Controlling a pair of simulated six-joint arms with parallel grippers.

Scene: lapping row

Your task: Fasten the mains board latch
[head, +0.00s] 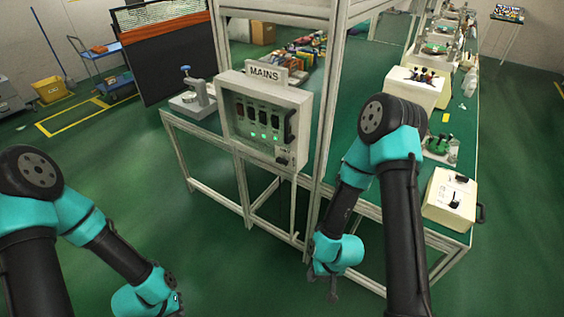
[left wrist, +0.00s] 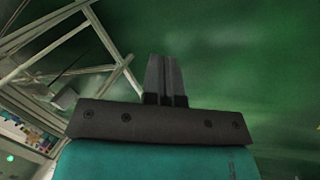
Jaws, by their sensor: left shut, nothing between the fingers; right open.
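The mains board (head: 232,120) is a pale grey box under a MAINS sign (head: 265,74), mounted at the frame of the bench. Its front has a row of dark switches with green lights below them. A dark handle (head: 291,127) is at its right edge, and a small dark part (head: 282,160), perhaps the latch, is at the lower right. Whether it is fastened cannot be told. My left gripper (left wrist: 163,72) is shut and empty, at the lower left, well away from the board. My right gripper (head: 332,288) is low in front of the bench, below and right of the board, touching nothing visible.
A stand with a blue knob (head: 186,70) is left of the board. Metal posts (head: 322,110) rise right of it. A cream box (head: 449,198) sits on the bench's near right end.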

